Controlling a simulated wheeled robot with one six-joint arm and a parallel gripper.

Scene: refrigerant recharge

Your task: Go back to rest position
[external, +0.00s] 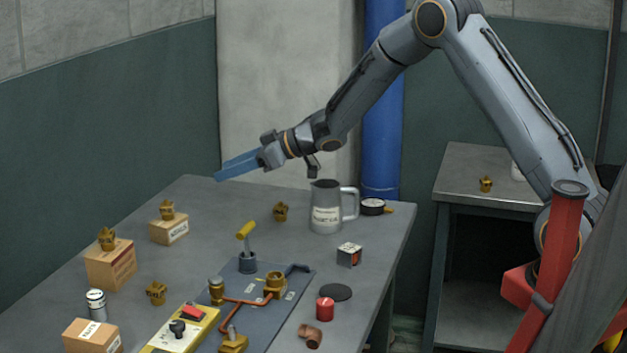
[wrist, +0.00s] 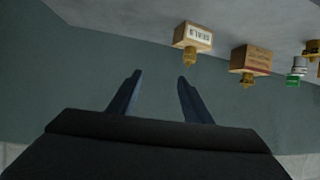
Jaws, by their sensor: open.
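My gripper (external: 236,165) is held in the air above the back left part of the grey table, with its blue fingers pointing left toward the green wall. In the wrist view my gripper (wrist: 159,82) shows two dark blue fingers spread apart with nothing between them. It touches no object. My arm reaches in from the right, bent high at the elbow.
The table (external: 350,285) holds a metal jug (external: 326,215), a gauge (external: 372,206), a blue board (external: 290,287) with copper pipe, a yellow unit (external: 180,332), cardboard boxes (external: 111,268) and several brass fittings (external: 280,211). A side table (external: 460,190) stands at right, with a blue pipe (external: 382,130) behind.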

